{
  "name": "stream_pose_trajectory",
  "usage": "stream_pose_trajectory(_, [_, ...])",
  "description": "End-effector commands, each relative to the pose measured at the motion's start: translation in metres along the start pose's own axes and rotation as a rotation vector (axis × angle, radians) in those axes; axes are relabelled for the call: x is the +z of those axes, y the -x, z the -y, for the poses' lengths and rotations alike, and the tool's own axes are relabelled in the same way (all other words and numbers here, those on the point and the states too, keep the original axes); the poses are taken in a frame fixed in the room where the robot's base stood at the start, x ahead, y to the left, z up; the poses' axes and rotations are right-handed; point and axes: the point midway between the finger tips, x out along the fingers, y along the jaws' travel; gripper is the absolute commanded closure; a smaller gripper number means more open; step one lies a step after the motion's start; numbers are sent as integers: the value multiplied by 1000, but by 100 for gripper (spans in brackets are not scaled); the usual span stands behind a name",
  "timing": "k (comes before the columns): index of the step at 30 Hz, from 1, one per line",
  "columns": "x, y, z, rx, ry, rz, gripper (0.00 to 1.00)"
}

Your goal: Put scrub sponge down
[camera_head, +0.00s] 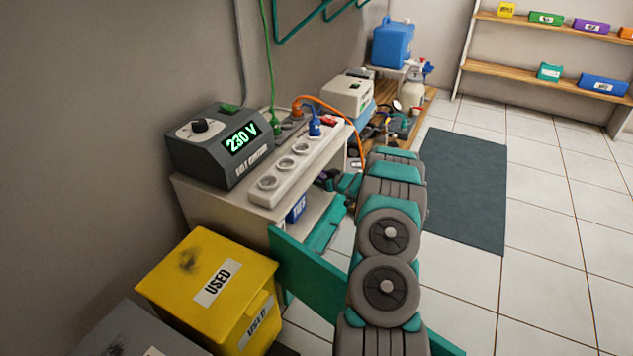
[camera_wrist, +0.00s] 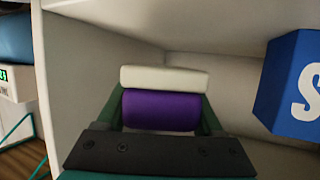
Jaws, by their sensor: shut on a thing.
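The scrub sponge (camera_wrist: 160,110), purple with an off-white layer, sits between the fingers of my gripper (camera_wrist: 162,118) in the wrist view. My gripper is shut on it. The sponge is inside a pale open compartment (camera_wrist: 225,75), with a side wall at left and a back wall behind. I cannot tell whether the sponge touches the compartment floor. In the head view my gripper (camera_head: 327,180) is at the open side of the white cabinet (camera_head: 215,203), mostly hidden by my arm, and the sponge is not visible there.
A blue box (camera_wrist: 290,85) with white lettering is right of the sponge; it also shows in the head view (camera_head: 296,208). A voltage unit (camera_head: 220,143) and socket strip (camera_head: 290,165) stand on the cabinet. A yellow bin (camera_head: 208,285) is in front.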

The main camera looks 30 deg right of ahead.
Motion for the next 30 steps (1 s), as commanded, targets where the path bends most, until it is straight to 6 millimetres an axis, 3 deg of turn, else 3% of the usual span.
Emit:
stream_pose_trajectory(8, [-4, -15, -10, 1, 1, -3, 90])
stream_pose_trajectory(17, [27, -27, -10, 0, -1, -1, 90])
stream_pose_trajectory(29, [30, -28, -10, 1, 1, -2, 90])
stream_pose_trajectory(30, [30, -28, -10, 1, 1, -3, 28])
